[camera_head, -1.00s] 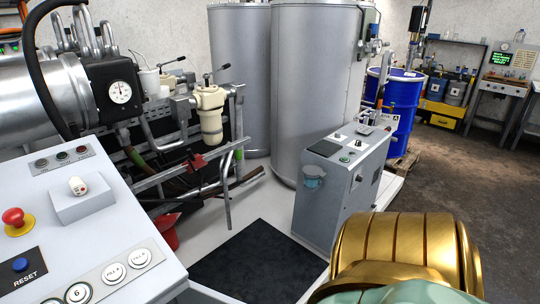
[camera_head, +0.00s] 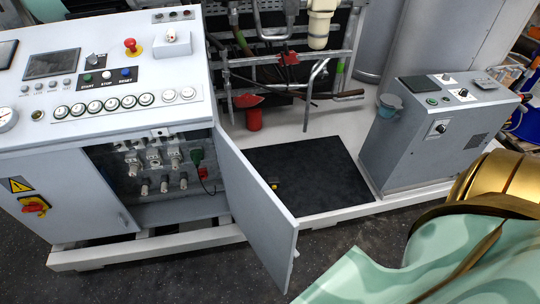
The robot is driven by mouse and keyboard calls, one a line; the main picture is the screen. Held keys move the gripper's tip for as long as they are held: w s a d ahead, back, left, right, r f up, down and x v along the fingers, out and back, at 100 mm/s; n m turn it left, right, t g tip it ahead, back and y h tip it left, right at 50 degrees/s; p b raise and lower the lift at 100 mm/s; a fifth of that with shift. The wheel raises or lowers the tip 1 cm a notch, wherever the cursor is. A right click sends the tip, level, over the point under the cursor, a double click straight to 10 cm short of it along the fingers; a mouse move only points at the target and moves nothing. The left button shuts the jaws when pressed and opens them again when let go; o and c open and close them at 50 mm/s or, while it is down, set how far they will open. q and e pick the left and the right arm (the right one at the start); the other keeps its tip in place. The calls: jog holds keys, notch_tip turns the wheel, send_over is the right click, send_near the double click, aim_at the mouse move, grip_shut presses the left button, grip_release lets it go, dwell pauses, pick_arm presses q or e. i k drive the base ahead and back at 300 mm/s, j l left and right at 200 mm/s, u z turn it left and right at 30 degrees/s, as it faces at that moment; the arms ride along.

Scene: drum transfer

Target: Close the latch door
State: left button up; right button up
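The latch door (camera_head: 256,205) is a light grey panel on the front of the control cabinet (camera_head: 30,160). It stands open, swung out toward me from the right side of the cabinet's opening. A small dark and yellow latch part (camera_head: 273,184) shows near the door's upper edge. Neither gripper is in view. A gold and pale green part of my own arm fills the lower right corner, apart from the door.
A red emergency button (camera_head: 131,46) and a row of round buttons sit on the cabinet's top. A black mat (camera_head: 318,175) lies behind the door. A smaller grey cabinet (camera_head: 430,140) stands to the right. Dark floor (camera_head: 200,275) in front is clear.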

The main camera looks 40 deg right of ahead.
aim_at(269, 227)
jog(key=k+l+u, duration=0.1)
jog(key=l, duration=0.25)
jog(key=k+l+u, duration=0.1)
jog(key=l, duration=0.2)
jog(key=k+l+u, duration=0.1)
jog(key=l, duration=0.2)
jog(key=k+l+u, duration=0.1)
jog(key=l, duration=0.25)
jog(key=i+l+u, duration=0.1)
jog(key=l, duration=0.35)
jog(key=i+l, duration=0.1)
jog(key=l, duration=0.3)
jog(key=i+l+u, duration=0.15)
jog(key=l, duration=0.3)
jog(key=k+l, duration=0.2)
jog(key=k+l+u, duration=0.15)
jog(key=k, duration=0.3)
